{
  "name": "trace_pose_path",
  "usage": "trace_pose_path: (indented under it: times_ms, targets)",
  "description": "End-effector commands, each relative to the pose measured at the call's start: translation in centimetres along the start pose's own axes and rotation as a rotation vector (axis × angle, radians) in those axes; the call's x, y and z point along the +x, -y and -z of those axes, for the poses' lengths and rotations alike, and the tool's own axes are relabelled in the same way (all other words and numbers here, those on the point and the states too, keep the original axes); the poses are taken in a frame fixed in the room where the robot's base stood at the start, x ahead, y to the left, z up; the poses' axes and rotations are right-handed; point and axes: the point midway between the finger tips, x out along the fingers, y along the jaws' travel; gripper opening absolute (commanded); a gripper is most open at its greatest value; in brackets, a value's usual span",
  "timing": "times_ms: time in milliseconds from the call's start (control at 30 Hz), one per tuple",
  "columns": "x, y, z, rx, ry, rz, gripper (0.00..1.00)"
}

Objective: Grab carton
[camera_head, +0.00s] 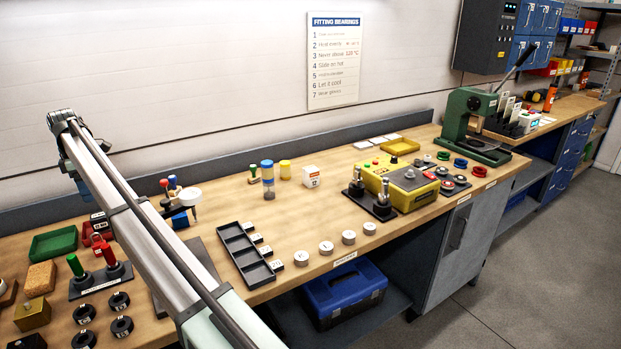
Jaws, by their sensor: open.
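The carton (311,176) is a small white box with an orange-red mark on its front. It stands upright on the wooden bench, near the back middle, with clear wood around it. My arm crosses the left part of the view, from the bottom edge up to a joint at the upper left. My gripper does not show, and nothing of mine is touching the carton.
Left of the carton stand a yellow-capped container (285,169) and a blue-and-yellow bottle (268,180). A yellow machine (402,182) stands to the right. In front lie a black compartment tray (246,255) and several metal discs. A green press (465,120) stands farther right.

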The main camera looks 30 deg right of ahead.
Motion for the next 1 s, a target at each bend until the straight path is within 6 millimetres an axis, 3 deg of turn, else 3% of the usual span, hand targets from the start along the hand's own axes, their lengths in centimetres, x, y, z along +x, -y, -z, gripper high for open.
trace_pose_path:
  times_ms: [433,667,1000]
  targets:
    - [-0.5,-0.1,0.0,0.0,0.0,-0.001,0.83]
    - [-5.6,-0.2,0.1,0.0,-0.001,-0.003,0.83]
    - [-4.8,-1.6,-12.6,0.247,-0.042,-0.044,0.83]
